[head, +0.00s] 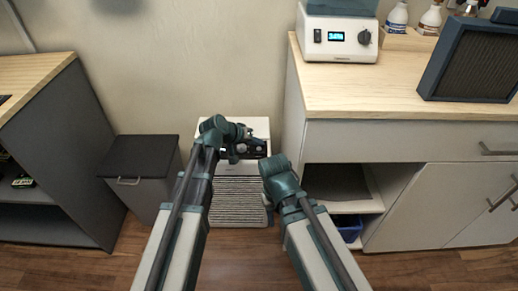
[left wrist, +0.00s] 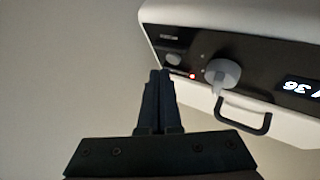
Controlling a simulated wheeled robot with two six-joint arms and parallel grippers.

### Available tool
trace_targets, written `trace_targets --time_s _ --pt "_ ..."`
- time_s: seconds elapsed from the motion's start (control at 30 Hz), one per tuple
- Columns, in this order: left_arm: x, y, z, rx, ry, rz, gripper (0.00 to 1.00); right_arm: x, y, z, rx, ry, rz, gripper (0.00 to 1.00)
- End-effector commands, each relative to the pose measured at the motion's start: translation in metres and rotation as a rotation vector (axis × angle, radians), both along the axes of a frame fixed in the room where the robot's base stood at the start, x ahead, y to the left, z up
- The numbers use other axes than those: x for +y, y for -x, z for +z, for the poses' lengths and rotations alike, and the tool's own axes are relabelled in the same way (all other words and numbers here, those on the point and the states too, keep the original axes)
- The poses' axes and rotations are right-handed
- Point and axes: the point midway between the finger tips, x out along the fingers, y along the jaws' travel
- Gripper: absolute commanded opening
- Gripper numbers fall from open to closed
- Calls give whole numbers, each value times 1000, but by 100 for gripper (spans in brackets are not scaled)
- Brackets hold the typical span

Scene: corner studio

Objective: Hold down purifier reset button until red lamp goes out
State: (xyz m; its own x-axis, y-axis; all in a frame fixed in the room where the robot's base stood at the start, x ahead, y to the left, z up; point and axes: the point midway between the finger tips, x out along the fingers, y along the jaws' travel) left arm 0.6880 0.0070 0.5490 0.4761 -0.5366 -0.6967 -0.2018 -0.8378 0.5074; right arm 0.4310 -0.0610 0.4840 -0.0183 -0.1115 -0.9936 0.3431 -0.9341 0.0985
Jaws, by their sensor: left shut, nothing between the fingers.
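The white purifier (head: 238,202) stands on the floor against the wall, with a grilled front and a dark control panel on top. In the left wrist view the panel (left wrist: 264,82) carries a lit red lamp (left wrist: 193,76), a small grey button (left wrist: 174,60), a large pale knob (left wrist: 220,74) and a display (left wrist: 300,87). My left gripper (left wrist: 160,75) is shut and empty, its tips close to the small button. I cannot tell whether they touch it. In the head view my left gripper (head: 234,156) is over the panel. My right gripper is hidden behind its own arm.
A dark-lidded bin (head: 140,158) stands left of the purifier. A wooden-topped cabinet (head: 400,85) closes in on its right, with a blue crate (head: 348,228) on a low shelf. A black handle (left wrist: 243,116) sticks out beside the panel.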

Motion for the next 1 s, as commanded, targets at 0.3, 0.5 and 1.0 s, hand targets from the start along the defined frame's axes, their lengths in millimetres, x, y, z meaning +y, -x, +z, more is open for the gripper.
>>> trace_targets --time_s 0.3,0.5,1.0 --pt "0 0 -2 0 0 0 0 0 0 -2 0 0 0 50" --pt "0 0 -9 0 0 0 0 0 0 -9 0 0 0 50" --pt "0 0 -9 0 0 0 0 0 0 -9 0 0 0 50"
